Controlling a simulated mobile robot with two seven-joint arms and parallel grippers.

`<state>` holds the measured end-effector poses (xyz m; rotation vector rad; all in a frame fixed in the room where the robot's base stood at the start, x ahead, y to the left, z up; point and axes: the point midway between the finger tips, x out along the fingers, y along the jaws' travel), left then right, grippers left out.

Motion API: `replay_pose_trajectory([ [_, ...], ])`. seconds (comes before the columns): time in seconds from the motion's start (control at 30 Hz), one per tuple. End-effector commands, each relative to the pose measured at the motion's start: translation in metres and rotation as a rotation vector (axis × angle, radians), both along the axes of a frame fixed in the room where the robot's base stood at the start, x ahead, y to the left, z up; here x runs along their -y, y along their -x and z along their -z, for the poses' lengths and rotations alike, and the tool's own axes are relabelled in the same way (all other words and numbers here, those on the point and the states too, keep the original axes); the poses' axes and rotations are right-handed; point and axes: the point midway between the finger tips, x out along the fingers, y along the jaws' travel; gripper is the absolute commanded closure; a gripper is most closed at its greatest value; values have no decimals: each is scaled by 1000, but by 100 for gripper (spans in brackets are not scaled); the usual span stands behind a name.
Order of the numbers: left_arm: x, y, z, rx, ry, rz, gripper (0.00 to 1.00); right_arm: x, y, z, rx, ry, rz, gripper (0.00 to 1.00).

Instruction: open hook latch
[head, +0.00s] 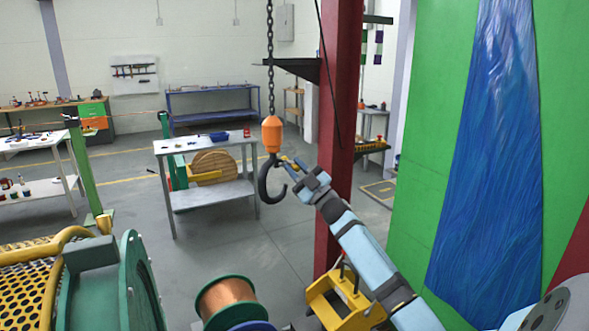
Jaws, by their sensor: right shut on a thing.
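A dark crane hook (265,187) hangs under an orange block (271,134) on a chain, left of the red column. Its mouth faces right. My right gripper (287,163) reaches in from the lower right, with its fingertips at the upper part of the hook's mouth. It is shut on a small part there, which looks like the hook latch; the fingers mostly hide it, so its angle cannot be told. My left gripper is not in view.
A red column (340,110) stands close behind my right arm. A yellow bracket (345,305), a copper wire spool (226,297) and a green machine drum (135,285) fill the lower area. A grey table (205,195) stands behind the hook. A green panel (425,150) is at right.

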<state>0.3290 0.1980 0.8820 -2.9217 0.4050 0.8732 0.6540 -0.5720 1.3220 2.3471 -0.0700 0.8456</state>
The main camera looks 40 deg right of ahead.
Motion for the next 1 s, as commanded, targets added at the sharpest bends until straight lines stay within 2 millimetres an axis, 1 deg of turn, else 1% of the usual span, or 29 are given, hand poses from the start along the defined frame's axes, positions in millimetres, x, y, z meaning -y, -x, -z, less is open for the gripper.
replay_pose_trajectory([
  [0.03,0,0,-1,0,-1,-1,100,3,1,-5,-1,16,4,100],
  [0.27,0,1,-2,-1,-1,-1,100,3,1,-7,-11,54,5,100],
  [0.67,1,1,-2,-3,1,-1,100,3,1,-7,-12,58,5,100],
  [0.7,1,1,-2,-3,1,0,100,3,1,-7,-12,58,5,70],
  [0.77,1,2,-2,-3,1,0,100,3,1,-7,-12,57,5,57],
  [1.0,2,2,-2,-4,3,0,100,2,0,-4,-15,57,2,56],
])
